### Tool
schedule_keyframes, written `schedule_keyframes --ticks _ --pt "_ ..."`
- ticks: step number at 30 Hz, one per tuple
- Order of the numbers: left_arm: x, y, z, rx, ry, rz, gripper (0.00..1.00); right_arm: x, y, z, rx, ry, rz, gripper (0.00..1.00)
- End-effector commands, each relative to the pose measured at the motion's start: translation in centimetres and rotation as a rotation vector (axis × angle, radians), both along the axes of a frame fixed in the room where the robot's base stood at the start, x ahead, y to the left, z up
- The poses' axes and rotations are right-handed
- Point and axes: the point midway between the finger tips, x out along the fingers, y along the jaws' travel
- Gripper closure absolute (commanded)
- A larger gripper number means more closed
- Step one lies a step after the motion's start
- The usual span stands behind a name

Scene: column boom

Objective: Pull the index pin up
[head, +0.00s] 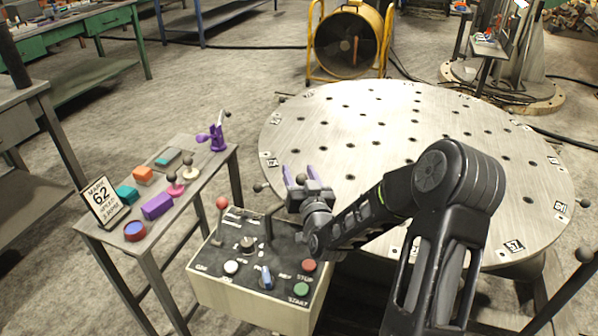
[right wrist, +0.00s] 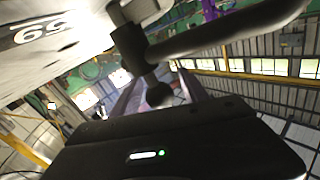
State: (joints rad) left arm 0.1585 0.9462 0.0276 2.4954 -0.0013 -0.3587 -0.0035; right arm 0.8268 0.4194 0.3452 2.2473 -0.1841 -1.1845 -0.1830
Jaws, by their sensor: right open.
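The index pin seems to be the dark ball knob (right wrist: 160,95) on a short stem in the right wrist view. It rises from a grey bracket at the rim of the round plate (head: 390,125). My left gripper is not in view.
A dark bar (right wrist: 230,30) runs beside the knob. A control box (head: 250,290) with a red-knobbed lever and buttons stands just below my gripper. A narrow table (head: 190,215) with small coloured parts is at left. A yellow fan (head: 348,45) stands behind.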

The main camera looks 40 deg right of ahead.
Motion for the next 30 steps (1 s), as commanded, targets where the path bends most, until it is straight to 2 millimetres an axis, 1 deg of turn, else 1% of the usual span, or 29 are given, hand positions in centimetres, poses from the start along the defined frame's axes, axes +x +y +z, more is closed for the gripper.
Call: schedule_keyframes --ticks 3,9,10,27,28,30 --pt "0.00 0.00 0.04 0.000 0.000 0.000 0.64 0.39 -0.20 0.01 0.000 0.000 -0.001 0.48" --pt "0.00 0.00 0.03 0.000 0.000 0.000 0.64 0.39 -0.19 0.00 -0.001 0.001 -0.001 0.48" --pt "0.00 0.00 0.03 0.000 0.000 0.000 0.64 0.39 -0.19 0.00 -0.001 0.001 -0.001 0.50" --pt "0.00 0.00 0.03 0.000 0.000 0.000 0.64 0.37 -0.18 0.00 -0.001 0.001 -0.001 0.97" --pt "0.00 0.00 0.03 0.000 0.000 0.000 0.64 0.36 -0.18 0.00 -0.001 0.001 -0.001 0.99" --pt "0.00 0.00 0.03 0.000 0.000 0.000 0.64 0.36 -0.18 0.00 -0.001 0.001 -0.001 1.00"
